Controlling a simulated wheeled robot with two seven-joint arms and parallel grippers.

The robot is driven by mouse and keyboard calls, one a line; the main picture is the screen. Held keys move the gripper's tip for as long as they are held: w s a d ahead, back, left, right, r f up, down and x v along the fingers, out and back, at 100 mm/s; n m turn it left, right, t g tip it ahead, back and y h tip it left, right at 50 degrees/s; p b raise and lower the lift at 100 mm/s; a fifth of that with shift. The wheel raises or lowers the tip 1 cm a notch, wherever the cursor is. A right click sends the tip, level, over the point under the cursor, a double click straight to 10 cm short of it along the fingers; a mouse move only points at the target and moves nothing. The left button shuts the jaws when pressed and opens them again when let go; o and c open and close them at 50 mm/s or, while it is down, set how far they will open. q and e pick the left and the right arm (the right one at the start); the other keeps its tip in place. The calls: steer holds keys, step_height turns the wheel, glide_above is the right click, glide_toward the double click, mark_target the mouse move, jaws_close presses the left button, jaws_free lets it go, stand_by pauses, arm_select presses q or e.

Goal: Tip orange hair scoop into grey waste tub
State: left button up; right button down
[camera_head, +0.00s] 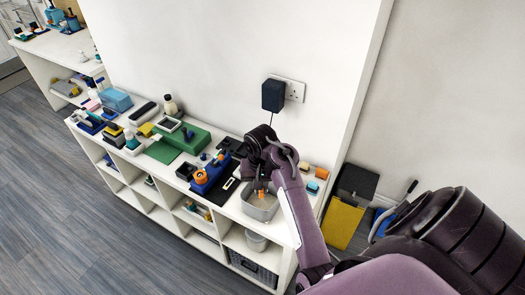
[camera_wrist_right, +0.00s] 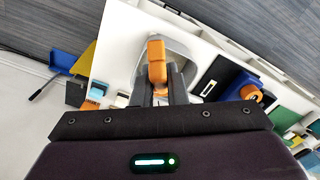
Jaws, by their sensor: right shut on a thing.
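My right gripper (camera_head: 262,184) is over the grey waste tub (camera_head: 262,213) near the right end of the white shelf unit. In the right wrist view the gripper (camera_wrist_right: 160,90) is shut on the orange hair scoop (camera_wrist_right: 157,62). The scoop's orange body stands out beyond the fingertips, with the grey tub (camera_wrist_right: 188,47) behind it. In the head view only a little orange of the scoop (camera_head: 262,193) shows below the gripper. The scoop's tilt and its contents cannot be made out. My left gripper is not in view.
A blue holder with an orange-topped item (camera_head: 200,178) stands left of the tub, beside a black mat (camera_head: 227,188). Small orange and teal blocks (camera_head: 313,187) lie to the right. A black charger (camera_head: 272,95) is plugged into the wall above. A yellow dustpan (camera_head: 342,224) leans at right.

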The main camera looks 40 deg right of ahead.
steer(key=shift+w+d+r, duration=0.1)
steer(key=shift+w, duration=0.1)
steer(key=shift+s, duration=0.15)
steer(key=shift+r, duration=0.1)
steer(key=shift+w+d+r+g+y, duration=0.3)
steer(key=shift+w+d+g+y, duration=0.25)
steer(key=shift+w+g+y, duration=0.35)
steer(key=shift+s, duration=0.15)
steer(key=shift+s+r, duration=0.1)
